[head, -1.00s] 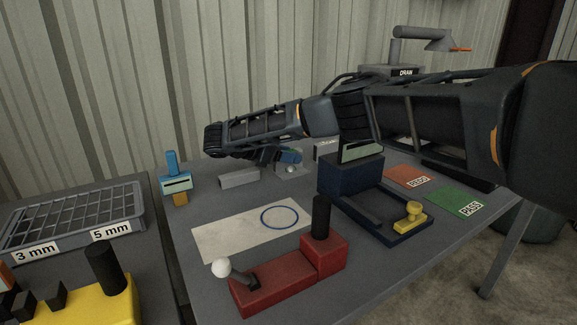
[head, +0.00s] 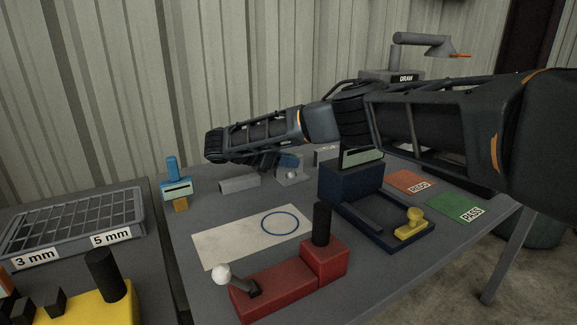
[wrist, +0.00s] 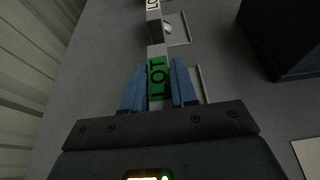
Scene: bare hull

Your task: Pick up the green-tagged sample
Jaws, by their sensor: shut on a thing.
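The green-tagged sample (wrist: 158,78) shows in the wrist view as a narrow piece with a green label reading LOT. My gripper (wrist: 156,74) has its two blue fingers on either side of it and is shut on it. In the head view a blue finger of my gripper (head: 288,160) shows below my arm, near the back of the table. The sample cannot be made out there. Whether it touches the surface below is not clear.
Another piece labelled LOT (wrist: 153,4) is ahead in the wrist view. A dark blue press-like block (head: 350,184) stands right of my gripper in the head view. A grey bar (head: 240,183) lies to the left. A white sheet (head: 225,242) is in front.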

